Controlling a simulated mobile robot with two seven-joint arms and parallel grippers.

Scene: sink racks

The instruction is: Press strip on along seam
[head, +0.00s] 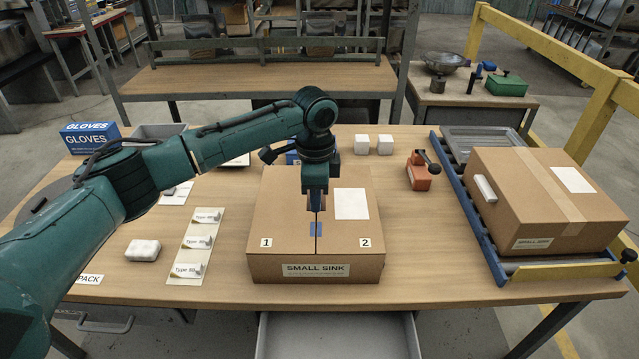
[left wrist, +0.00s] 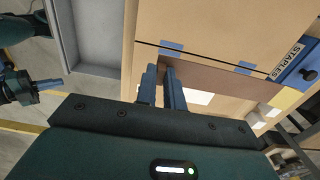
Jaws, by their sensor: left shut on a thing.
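The cardboard box marked SMALL SINK (head: 280,225) stands mid-table, its two top flaps, 1 and 2, meeting at a seam. Blue tape (head: 316,229) crosses the seam near the front. The left wrist view shows two blue tape pieces on the seam. My left gripper (head: 316,201) points down over the seam, shut. In the left wrist view a darker brown strip (left wrist: 215,80) runs from its fingertips (left wrist: 167,68) along the seam; it seems to be what they hold. Whether it touches the box is unclear. My right gripper (left wrist: 48,84) shows only there, away from the box; its jaw opening is unclear.
A second box (head: 520,190) sits on a roller rack at the right. A red tool (head: 419,175) and white blocks (head: 385,145) lie behind the box. Label cards (head: 197,245) and a white block (head: 142,250) lie left. A blue STAPLES box (left wrist: 300,65) stands behind.

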